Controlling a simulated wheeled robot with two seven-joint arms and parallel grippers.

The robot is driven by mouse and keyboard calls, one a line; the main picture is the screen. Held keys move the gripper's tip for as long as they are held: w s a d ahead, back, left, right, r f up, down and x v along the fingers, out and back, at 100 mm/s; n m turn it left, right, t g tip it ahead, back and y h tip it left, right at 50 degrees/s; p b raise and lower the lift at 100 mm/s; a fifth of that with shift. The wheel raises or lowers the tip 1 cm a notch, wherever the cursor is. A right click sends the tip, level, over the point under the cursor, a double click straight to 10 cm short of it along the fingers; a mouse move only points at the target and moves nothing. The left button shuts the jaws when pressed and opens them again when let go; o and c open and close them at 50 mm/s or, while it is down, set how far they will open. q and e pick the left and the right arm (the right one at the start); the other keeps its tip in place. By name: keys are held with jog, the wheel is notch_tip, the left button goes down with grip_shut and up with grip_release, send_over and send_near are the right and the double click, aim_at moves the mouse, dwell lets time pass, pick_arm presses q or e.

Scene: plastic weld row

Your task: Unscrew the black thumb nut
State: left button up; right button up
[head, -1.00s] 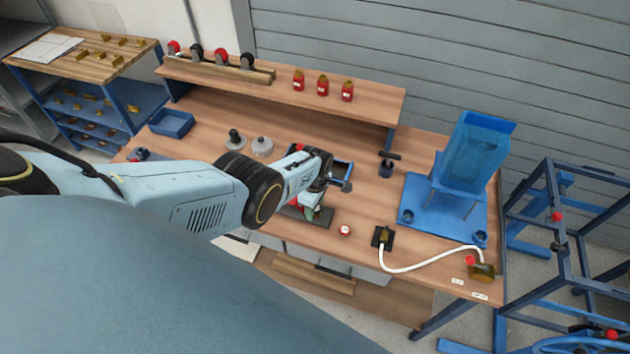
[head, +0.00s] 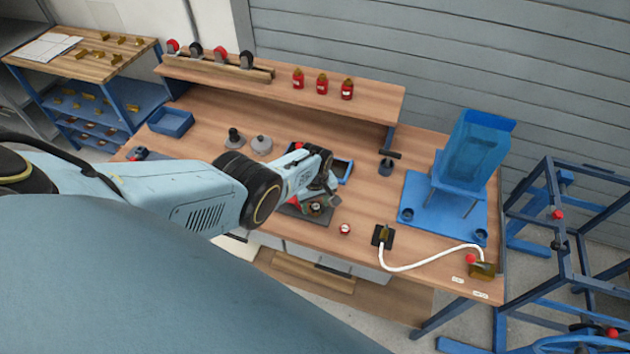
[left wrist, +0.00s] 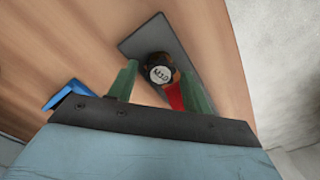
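The black thumb nut (left wrist: 160,72) has a pale marked face and shows between my left gripper's fingers in the left wrist view. It sits over a dark grey plate (left wrist: 140,42). My left gripper (left wrist: 160,84) has two green fingers, one on each side of the nut, with gaps visible between them and it. A red part (left wrist: 175,96) shows just below the nut. In the head view my left gripper (head: 319,203) is low over the plate (head: 310,217) at the bench's front, partly hiding the nut. My right gripper is not in view.
A small red and white round thing (head: 345,229) lies right of the plate. A black block (head: 383,236) with a white hose (head: 425,262) is further right. A blue tray (head: 344,170) is behind the gripper. A blue fixture (head: 468,160) stands at right.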

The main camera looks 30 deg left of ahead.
aim_at(315, 208)
pick_arm(q)
jog(key=c, duration=0.8)
jog(key=n, duration=0.8)
jog(key=shift+s+d, duration=0.1)
jog(key=shift+s, duration=0.05)
jog(key=n, duration=0.7)
jog(key=shift+s+p, duration=0.1)
jog(key=shift+p, duration=0.2)
jog(key=shift+r, duration=1.25)
jog(key=shift+r+p, duration=0.5)
jog(key=shift+r, duration=0.8)
